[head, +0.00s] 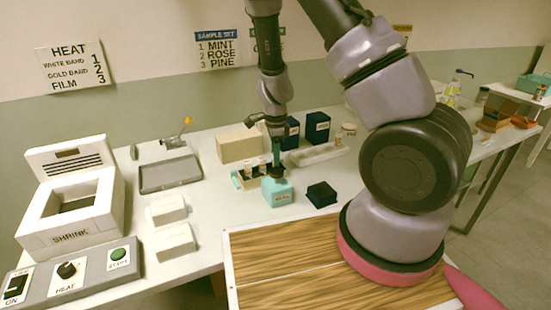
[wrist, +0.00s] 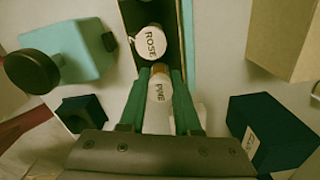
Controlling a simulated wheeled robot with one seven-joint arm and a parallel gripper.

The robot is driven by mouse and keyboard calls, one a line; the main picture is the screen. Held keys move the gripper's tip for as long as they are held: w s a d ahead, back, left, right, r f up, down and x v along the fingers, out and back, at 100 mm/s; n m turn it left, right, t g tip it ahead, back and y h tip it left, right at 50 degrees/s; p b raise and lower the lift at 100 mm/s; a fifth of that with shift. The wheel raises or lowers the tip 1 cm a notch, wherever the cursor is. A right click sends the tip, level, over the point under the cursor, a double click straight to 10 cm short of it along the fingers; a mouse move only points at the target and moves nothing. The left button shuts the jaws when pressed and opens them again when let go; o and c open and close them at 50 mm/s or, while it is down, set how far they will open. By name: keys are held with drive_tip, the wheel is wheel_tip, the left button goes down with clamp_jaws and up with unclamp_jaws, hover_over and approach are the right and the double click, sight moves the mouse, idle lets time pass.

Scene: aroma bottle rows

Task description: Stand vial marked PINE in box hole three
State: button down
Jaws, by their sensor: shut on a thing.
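My gripper (wrist: 160,85) is shut on the vial marked PINE (wrist: 158,100), a pale vial with its label between the green fingers. The narrow teal box (wrist: 187,30) lies just beyond the fingertips in the wrist view. A white-capped vial marked ROSE (wrist: 152,42) stands in it, close to the held vial. In the head view, my gripper (head: 276,158) is over the right end of the teal box (head: 240,181), where white vial tops show. The third hole is hidden, and I cannot tell whether the PINE vial is inside it.
A teal bottle with a dark cap (head: 278,193) stands in front of the box, with a dark block (head: 322,194) to its right. A cardboard box (head: 240,147) and dark boxes (head: 317,127) stand behind. A wall sign (head: 216,50) lists MINT, ROSE, PINE.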

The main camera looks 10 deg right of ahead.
drive_tip(key=shift+f, duration=0.1)
drive_tip(key=c, duration=0.6)
unclamp_jaws()
drive_tip(key=s+d+r+n+t+y, duration=0.1)
drive_tip(key=s+r+n+y, duration=0.2)
drive_tip(key=r, duration=1.2)
drive_tip(key=s+d+r+n+t+y, duration=0.1)
drive_tip(key=s+d+r+n+t, duration=0.2)
drive_tip(key=r, duration=1.1)
drive_tip(key=s+r+n+t, duration=0.1)
drive_tip(key=s+r+n, duration=0.2)
drive_tip(key=s, duration=0.1)
drive_tip(key=s+d+r+n+t+h, duration=0.1)
drive_tip(key=s+r+n, duration=0.2)
drive_tip(key=s+r, duration=0.1)
drive_tip(key=s+d+r+n+t+h, duration=0.1)
drive_tip(key=s+r+n, duration=0.1)
drive_tip(key=s+r, duration=0.2)
drive_tip(key=shift+s+n, duration=0.1)
drive_tip(key=shift+n, duration=0.3)
